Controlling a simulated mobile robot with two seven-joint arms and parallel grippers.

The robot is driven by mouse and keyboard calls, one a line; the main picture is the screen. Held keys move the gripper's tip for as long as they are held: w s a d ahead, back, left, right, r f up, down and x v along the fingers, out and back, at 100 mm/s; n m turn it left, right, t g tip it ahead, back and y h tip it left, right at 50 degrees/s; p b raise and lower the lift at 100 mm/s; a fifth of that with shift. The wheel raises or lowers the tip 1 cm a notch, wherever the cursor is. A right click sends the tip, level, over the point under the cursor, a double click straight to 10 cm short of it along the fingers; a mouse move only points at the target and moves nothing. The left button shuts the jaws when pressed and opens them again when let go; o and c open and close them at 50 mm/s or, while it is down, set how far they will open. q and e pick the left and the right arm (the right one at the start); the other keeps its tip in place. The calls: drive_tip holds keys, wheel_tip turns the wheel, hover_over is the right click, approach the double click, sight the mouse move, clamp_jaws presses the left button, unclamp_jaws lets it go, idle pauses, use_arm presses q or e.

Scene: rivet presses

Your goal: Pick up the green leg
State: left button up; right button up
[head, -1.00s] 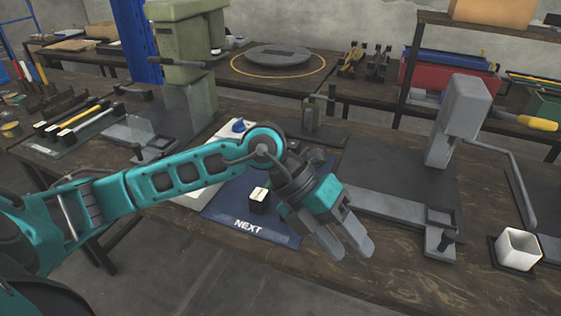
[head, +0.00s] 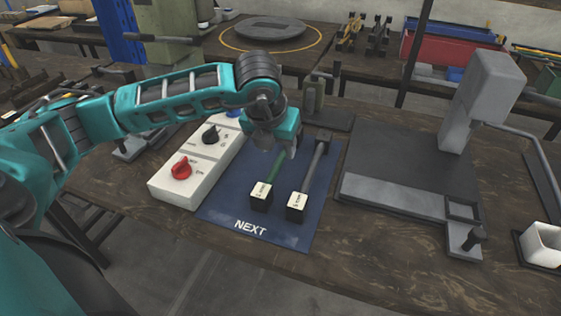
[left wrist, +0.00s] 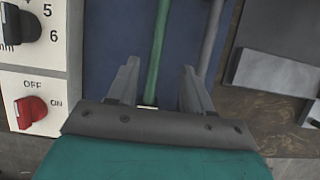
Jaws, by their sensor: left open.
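The green leg (head: 276,168) is a thin green rod with a black block and pale label at its near end. It lies on the blue mat marked NEXT (head: 225,208). A grey leg (head: 313,170) with a similar labelled block lies to its right. My left gripper (head: 284,152) is over the far part of the green leg and hides it there. In the left wrist view the green leg (left wrist: 158,50) runs between the two open, parted fingers of my left gripper (left wrist: 160,85). I cannot tell its height above the rod. My right gripper is not in view.
A white control box (head: 175,188) with a red and a black knob stands left of the mat. A grey press (head: 480,100) with a lever stands on the right. A white open cup (head: 543,243) sits at the right edge. The front table strip is clear.

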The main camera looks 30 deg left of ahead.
sight(281, 156)
use_arm(q)
drive_tip(key=x, duration=0.7)
drive_tip(key=shift+w+a+r, duration=0.1)
drive_tip(key=shift+w+a, duration=0.25)
drive_tip(key=shift+w, duration=0.1)
drive_tip(key=shift+c, duration=0.3)
clamp_jaws()
